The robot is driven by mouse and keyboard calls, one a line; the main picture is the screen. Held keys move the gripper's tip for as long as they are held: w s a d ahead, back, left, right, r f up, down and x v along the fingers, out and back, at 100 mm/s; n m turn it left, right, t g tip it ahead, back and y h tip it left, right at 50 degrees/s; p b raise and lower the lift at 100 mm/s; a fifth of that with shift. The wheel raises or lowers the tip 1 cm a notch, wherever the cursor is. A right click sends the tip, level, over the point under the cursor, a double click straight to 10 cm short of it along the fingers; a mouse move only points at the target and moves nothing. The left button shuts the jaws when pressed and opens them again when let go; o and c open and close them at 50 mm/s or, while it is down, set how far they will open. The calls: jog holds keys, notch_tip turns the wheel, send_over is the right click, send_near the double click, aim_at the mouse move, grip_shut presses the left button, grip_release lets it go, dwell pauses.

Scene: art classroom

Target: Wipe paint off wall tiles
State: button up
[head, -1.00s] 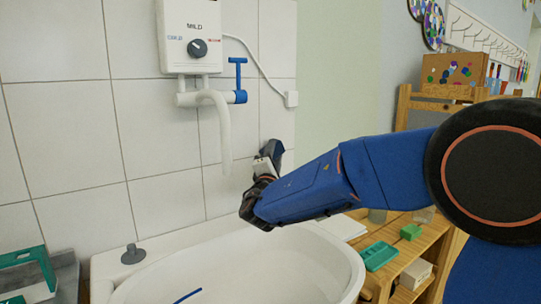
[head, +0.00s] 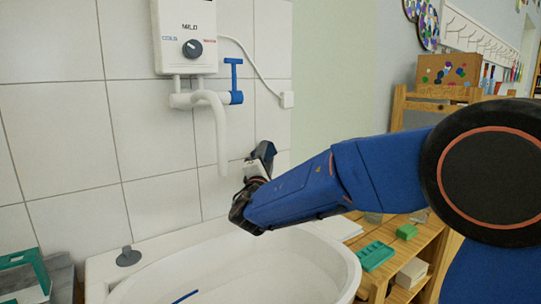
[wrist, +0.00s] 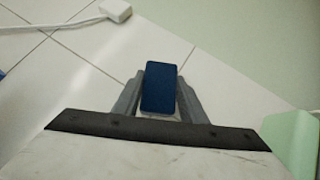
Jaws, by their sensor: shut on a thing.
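White wall tiles (head: 60,130) fill the left of the head view, with grey grout lines. No paint mark can be made out on the tiles in view. My gripper (head: 262,160) is in front of the tiles at their right end, above the basin's back right rim. In the wrist view my gripper (wrist: 160,95) is shut on a dark blue block (wrist: 160,85), with a grey finger on each side. The tiles (wrist: 80,60) lie beyond the block. I cannot tell whether the block touches them.
A water heater (head: 185,35) with a white spout (head: 218,135) hangs left of my gripper. Its cable ends at a white box (head: 287,99). A white basin (head: 335,262) stands below. A wooden shelf (head: 425,250) with a teal tray (head: 376,256) is at the right.

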jog(key=shift+s+a, duration=0.7)
jog(key=shift+a, duration=0.35)
jog(key=shift+s+a, duration=0.65)
jog(key=shift+a, duration=0.35)
jog(key=shift+s+a, duration=0.7)
jog(key=shift+a, duration=0.35)
jog(key=s+d, duration=0.3)
jog(key=s, duration=0.2)
jog(key=shift+d, duration=0.25)
jog(key=shift+s+d, duration=0.4)
jog(key=shift+s, duration=0.2)
jog(key=shift+s+d, duration=0.4)
jog(key=shift+s, duration=0.2)
